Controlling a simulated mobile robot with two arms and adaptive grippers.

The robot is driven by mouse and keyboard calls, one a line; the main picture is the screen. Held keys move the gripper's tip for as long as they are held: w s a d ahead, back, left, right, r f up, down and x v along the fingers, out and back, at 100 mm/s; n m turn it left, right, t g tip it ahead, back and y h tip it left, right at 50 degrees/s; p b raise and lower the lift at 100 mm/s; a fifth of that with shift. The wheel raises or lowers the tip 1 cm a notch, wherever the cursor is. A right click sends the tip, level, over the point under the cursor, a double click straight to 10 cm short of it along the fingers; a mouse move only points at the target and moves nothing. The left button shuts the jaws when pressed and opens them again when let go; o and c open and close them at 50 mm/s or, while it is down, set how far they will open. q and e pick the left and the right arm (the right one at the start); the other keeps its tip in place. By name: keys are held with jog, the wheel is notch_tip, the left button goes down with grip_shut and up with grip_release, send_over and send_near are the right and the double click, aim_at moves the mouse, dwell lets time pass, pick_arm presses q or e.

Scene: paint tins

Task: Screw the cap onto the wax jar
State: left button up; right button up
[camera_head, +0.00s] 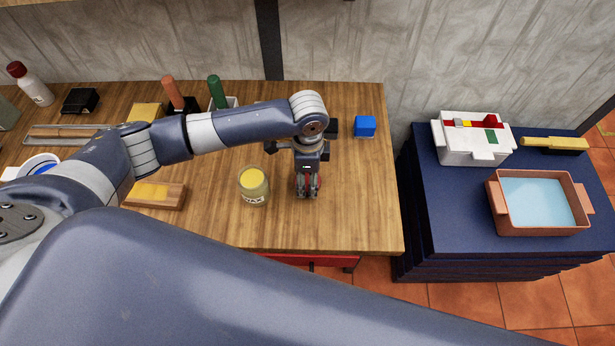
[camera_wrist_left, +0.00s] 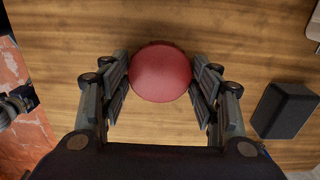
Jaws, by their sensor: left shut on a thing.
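The wax jar (camera_head: 254,187) is a glass jar with yellow wax and a pale label. It stands upright and open-topped on the wooden table. My left gripper (camera_head: 308,192) points down just right of the jar, apart from it. It is shut on the round red cap (camera_wrist_left: 160,72), which sits between the fingers in the left wrist view. In the head view the fingers hide most of the cap. I cannot tell whether the cap touches the table. My right gripper is not in view.
A black box (camera_wrist_left: 286,110) stands near the gripper, and a blue cube (camera_head: 365,126) is farther right. A wooden block with yellow (camera_head: 155,195) lies left of the jar. The tabletop (camera_head: 365,205) is clear right of my gripper. A navy cabinet (camera_head: 445,225) stands beyond the table's right edge.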

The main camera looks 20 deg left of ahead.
pick_arm(q)
jog(key=shift+r, duration=0.5)
jog(key=shift+s+d+r, duration=0.1)
jog(key=shift+s+r, duration=0.05)
jog(key=shift+r, duration=0.35)
jog(key=shift+s+r, duration=0.15)
jog(key=shift+r, duration=0.35)
jog(key=s+d, duration=0.1)
jog(key=s, duration=0.4)
jog(key=s+d+r+b, duration=0.1)
jog(key=s+d, duration=0.1)
jog(key=s, duration=0.3)
jog(key=s+d, duration=0.1)
jog(key=s, duration=0.3)
jog(key=shift+s+d+r, duration=0.25)
jog(key=shift+s, duration=0.15)
jog(key=shift+w+a, duration=0.1)
jog(key=w+a+r+n, duration=0.3)
jog(key=a+r+n, duration=0.2)
jog(key=r+n, duration=0.2)
jog(key=w+a+r+n, duration=0.4)
jog(key=a+r+n, duration=0.1)
jog(key=r+n, duration=0.2)
jog(key=shift+a+r+n, duration=0.15)
jog(key=shift+r+n, duration=0.25)
